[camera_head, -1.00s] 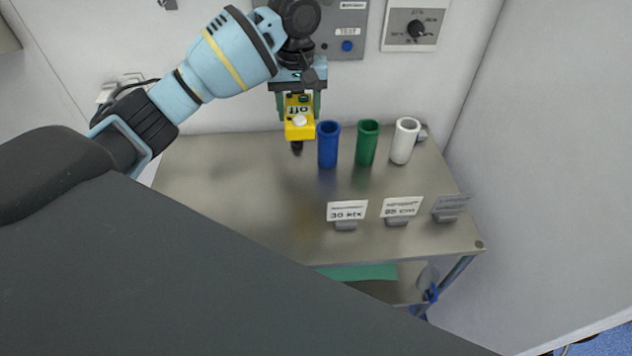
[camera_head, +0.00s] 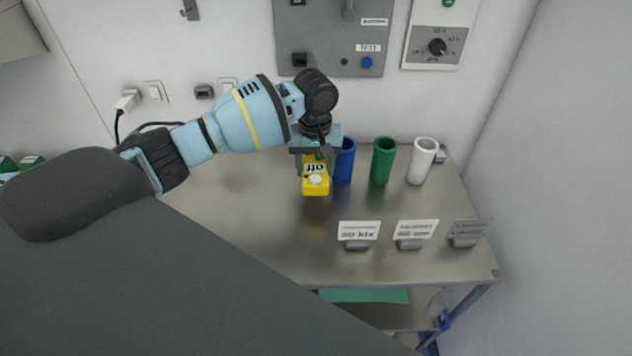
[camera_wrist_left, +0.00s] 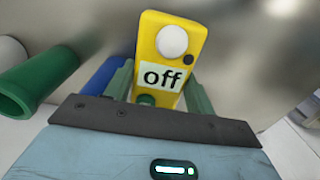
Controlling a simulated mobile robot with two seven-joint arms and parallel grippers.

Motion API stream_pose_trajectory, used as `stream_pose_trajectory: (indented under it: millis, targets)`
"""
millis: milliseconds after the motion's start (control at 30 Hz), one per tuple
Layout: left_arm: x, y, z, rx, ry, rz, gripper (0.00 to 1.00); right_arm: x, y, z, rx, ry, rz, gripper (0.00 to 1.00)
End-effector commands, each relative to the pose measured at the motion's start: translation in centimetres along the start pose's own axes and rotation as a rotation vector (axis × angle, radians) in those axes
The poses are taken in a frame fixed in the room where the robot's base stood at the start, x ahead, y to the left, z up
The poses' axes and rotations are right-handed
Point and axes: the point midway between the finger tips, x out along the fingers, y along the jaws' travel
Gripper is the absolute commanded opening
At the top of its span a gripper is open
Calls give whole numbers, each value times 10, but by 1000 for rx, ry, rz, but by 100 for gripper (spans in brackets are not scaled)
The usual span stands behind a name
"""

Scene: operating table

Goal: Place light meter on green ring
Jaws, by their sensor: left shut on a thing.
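The light meter (camera_head: 315,186) is a yellow box with a white round knob and a label reading "off". My left gripper (camera_head: 315,168) is shut on it and holds it above the steel table, in front and slightly left of the blue tube. In the left wrist view the light meter (camera_wrist_left: 171,50) stands between the fingers of my left gripper (camera_wrist_left: 160,85). The green tube (camera_head: 382,162) stands upright at the back of the table, with an open round rim. I cannot make out a separate green ring. My right gripper is not in view.
A blue tube (camera_head: 346,162) partly behind the gripper and a white tube (camera_head: 421,161) flank the green one. Several label cards, including one reading "lx" (camera_head: 358,232), stand along the table front. The left part of the steel table (camera_head: 240,210) is clear.

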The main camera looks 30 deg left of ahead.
Motion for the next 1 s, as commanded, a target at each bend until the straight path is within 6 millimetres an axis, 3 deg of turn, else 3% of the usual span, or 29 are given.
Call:
stream_pose_trajectory:
  millis: [133,400,500,967,1000]
  targets:
    - [5,0,0,-1,0,-1,26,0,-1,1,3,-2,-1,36]
    - [50,0,0,-1,-2,-3,26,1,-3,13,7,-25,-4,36]
    - [58,0,0,0,-1,-2,26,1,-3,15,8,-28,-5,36]
    - [62,0,0,0,1,1,26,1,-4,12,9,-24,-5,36]
    - [62,0,0,0,1,1,58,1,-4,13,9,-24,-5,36]
